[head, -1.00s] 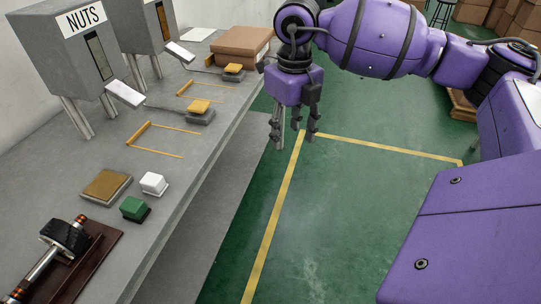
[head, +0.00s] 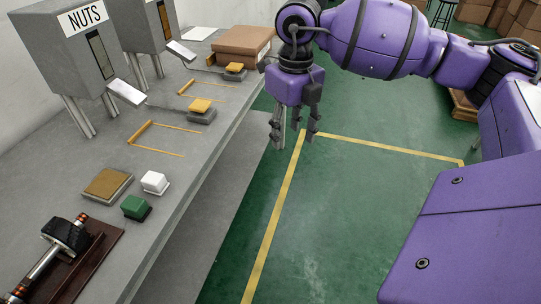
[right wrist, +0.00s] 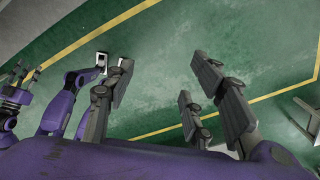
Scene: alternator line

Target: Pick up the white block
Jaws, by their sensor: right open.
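The white block (head: 154,182) sits on the grey workbench (head: 205,150), near its edge, behind a green block (head: 134,208) and beside a tan-topped pad (head: 106,185). My right gripper (head: 291,136) hangs above the green floor, right of the bench and well apart from the block. Its fingers point down, spread and empty. The right wrist view shows the open fingers (right wrist: 165,85) with only floor between them; the white block is not seen there. Purple arm parts with grey finger-like ends (right wrist: 20,75) show at that view's left; their jaw state is unclear.
A dark brown tray (head: 100,262) with a metal shaft part (head: 50,258) lies at the bench's near end. Grey dispensers, one labelled NUTS (head: 75,60), stand behind. Yellow-topped buttons (head: 200,107) and a brown box (head: 240,42) are farther along.

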